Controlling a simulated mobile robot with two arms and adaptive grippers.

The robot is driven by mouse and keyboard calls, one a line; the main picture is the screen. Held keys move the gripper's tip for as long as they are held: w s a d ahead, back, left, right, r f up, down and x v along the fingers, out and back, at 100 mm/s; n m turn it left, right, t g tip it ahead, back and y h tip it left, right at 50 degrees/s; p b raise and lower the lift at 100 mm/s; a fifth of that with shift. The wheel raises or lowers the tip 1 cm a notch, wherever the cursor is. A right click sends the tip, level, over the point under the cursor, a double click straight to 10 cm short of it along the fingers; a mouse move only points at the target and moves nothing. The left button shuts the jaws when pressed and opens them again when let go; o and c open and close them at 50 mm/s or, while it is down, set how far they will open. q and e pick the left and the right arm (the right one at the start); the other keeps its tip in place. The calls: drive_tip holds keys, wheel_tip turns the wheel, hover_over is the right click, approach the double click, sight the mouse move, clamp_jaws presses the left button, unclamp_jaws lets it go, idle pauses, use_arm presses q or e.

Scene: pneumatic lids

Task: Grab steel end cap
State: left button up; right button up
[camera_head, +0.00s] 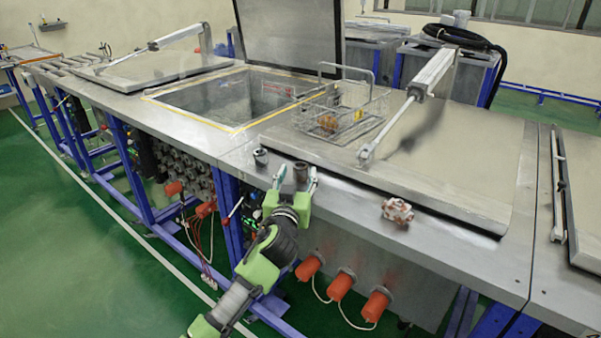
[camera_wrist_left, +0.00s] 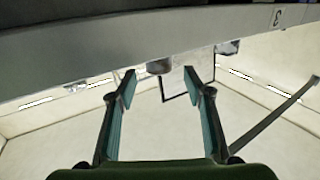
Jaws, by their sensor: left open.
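A short grey metal cylinder (camera_head: 301,171), which looks like the steel end cap, stands near the front edge of the steel worktop. A second small dark cylinder with a pale top (camera_head: 261,156) stands to its left. My left gripper (camera_head: 297,183) is at the worktop's front edge, its two fingers spread on either side of the first cylinder as seen from the head. In the left wrist view the open fingers (camera_wrist_left: 160,80) are apart, and the cylinder (camera_wrist_left: 158,66) shows beyond and between their tips, not gripped. My right gripper is not in view.
A reddish-white fitting (camera_head: 397,211) lies on the worktop (camera_head: 460,245) to the right. A wire basket (camera_head: 345,110) stands behind on a closed lid (camera_head: 450,160), beside an open tank (camera_head: 235,95). Orange plugs (camera_head: 340,286) stick out below the front edge.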

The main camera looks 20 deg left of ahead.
sight(299, 169)
use_arm(q)
drive_tip(key=shift+w+a+f+p, duration=0.1)
drive_tip(key=shift+w+a+p, duration=0.1)
drive_tip(key=shift+w, duration=1.05)
drive_tip(key=shift+w+a+p, duration=0.1)
drive_tip(key=shift+w+p, duration=0.05)
drive_tip(key=shift+w, duration=1.05)
clamp_jaws()
